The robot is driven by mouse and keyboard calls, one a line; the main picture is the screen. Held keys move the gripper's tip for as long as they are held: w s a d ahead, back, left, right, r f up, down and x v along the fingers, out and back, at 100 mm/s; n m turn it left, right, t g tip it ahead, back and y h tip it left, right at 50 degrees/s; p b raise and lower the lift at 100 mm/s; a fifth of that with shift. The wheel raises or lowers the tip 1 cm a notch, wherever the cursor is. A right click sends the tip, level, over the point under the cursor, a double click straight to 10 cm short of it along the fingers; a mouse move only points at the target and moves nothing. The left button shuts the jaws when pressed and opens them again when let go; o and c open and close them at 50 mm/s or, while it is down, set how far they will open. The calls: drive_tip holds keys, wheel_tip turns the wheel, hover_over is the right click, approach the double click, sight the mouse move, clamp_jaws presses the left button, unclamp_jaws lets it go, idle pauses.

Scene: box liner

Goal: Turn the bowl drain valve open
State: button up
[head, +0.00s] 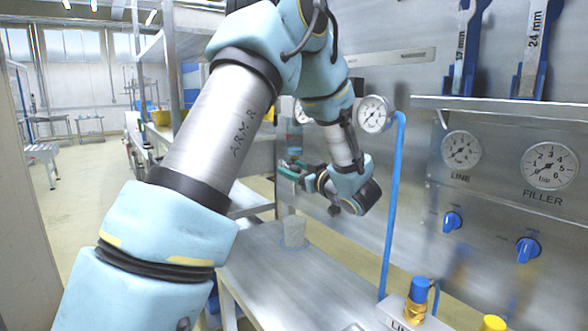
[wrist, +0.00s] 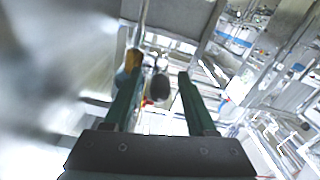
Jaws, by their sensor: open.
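My gripper (head: 287,170) has green fingers and is at mid-picture in the head view, above the steel table and pointing left. In the wrist view my gripper (wrist: 160,66) is open, with its two green fingers apart. A dark rounded knob-like part (wrist: 160,87) shows between the fingers, with an orange-yellow part (wrist: 131,62) by the left fingertip. I cannot tell whether either belongs to the bowl drain valve or touches a finger. No bowl is clearly recognisable in either view.
The steel table (head: 262,268) carries a clear cup (head: 294,231). A brass fitting with a blue cap (head: 417,300) and a yellow knob (head: 493,323) are at the lower right. A blue pipe (head: 392,210) rises beside the panel with blue knobs (head: 528,249). An aisle lies left.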

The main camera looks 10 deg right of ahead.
drive_tip(key=shift+c, duration=0.3)
clamp_jaws()
idle(1.0)
